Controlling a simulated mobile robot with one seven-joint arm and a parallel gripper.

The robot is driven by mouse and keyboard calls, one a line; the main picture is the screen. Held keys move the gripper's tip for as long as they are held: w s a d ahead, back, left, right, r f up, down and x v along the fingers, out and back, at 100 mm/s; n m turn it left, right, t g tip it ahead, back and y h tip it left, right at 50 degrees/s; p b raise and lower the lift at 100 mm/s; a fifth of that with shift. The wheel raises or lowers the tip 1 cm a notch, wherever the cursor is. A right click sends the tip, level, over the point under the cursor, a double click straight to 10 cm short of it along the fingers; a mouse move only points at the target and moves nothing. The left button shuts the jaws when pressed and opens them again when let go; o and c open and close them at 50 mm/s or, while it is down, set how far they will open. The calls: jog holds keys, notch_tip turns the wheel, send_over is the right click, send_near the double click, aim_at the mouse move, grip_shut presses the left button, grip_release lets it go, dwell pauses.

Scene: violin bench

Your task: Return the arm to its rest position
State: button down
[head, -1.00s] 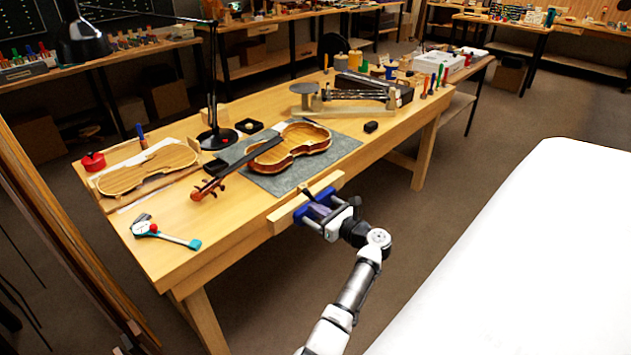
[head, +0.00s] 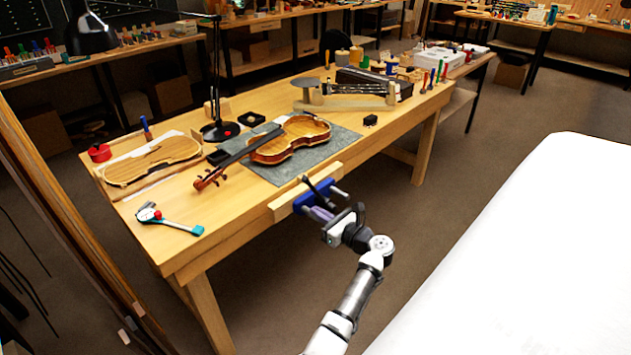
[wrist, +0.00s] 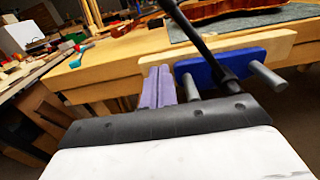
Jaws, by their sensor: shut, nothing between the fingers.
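My gripper (head: 316,213) is in front of the bench's near edge, beside the blue vise (head: 307,198). In the wrist view its purple fingers (wrist: 158,80) are together with nothing between them. The vise (wrist: 196,73) is just right of them there, with its dark handle bar (wrist: 200,42) slanting across the view. I cannot tell whether the gripper touches the vise. My arm reaches up from the bottom of the head view, over open floor.
The violin (head: 290,141) lies on a grey mat (head: 341,140) on the workbench (head: 237,210). A violin plate (head: 150,163), a caliper-like tool (head: 170,222) and a lamp (head: 220,130) are left. A large white surface (head: 520,260) fills the right; brown floor (head: 440,195) lies between.

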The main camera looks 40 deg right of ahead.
jog(key=s+b, duration=0.1)
jog(key=s, duration=0.5)
jog(key=shift+s+d+f, duration=0.2)
jog(key=shift+s+f, duration=0.05)
jog(key=shift+s, duration=0.05)
